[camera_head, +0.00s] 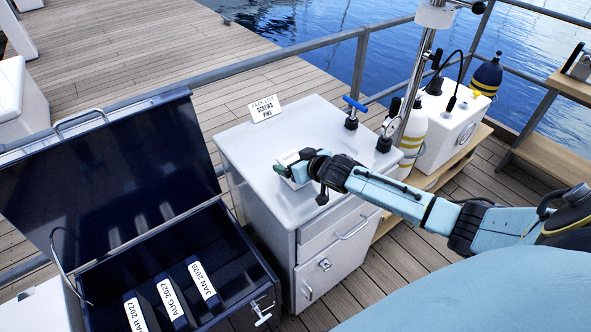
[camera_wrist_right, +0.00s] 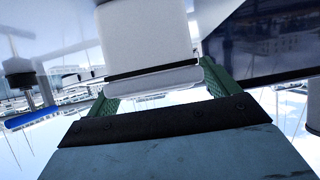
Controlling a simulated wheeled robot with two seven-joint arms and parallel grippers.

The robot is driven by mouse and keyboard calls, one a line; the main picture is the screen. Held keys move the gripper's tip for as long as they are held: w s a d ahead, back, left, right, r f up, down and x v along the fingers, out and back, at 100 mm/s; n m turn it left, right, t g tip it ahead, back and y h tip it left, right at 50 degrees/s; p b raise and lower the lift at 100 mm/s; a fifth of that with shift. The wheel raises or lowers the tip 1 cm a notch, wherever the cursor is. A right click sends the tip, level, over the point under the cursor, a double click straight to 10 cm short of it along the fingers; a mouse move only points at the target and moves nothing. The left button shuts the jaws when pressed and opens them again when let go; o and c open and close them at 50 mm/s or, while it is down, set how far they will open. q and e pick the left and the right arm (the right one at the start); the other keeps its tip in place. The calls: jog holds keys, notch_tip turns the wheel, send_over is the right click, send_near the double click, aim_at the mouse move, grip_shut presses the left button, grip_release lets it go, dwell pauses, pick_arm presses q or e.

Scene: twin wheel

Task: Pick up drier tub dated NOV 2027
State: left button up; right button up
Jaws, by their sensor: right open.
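My right gripper (camera_head: 298,168) is low over the white cabinet top. Its green fingers are open in the right wrist view (camera_wrist_right: 152,92), on either side of a white block-like thing (camera_wrist_right: 148,45) with a dark line across its lower part. Part of a white thing also shows at the gripper in the head view (camera_head: 287,158); I cannot read a date on it. Dark tubs with white labels stand in the open blue chest: MAR 2027 (camera_head: 135,312), AUG 2027 (camera_head: 171,299) and JAN 2028 (camera_head: 203,281). I see no label NOV 2027. My left gripper is not in view.
The white cabinet (camera_head: 325,250) also bears a small lettered sign (camera_head: 265,109) and a blue-handled valve (camera_head: 353,111). The blue chest's raised lid (camera_head: 105,185) stands at the left.

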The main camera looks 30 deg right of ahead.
jog(key=shift+c, duration=0.5)
jog(key=c, duration=1.2)
jog(key=shift+r, duration=0.15)
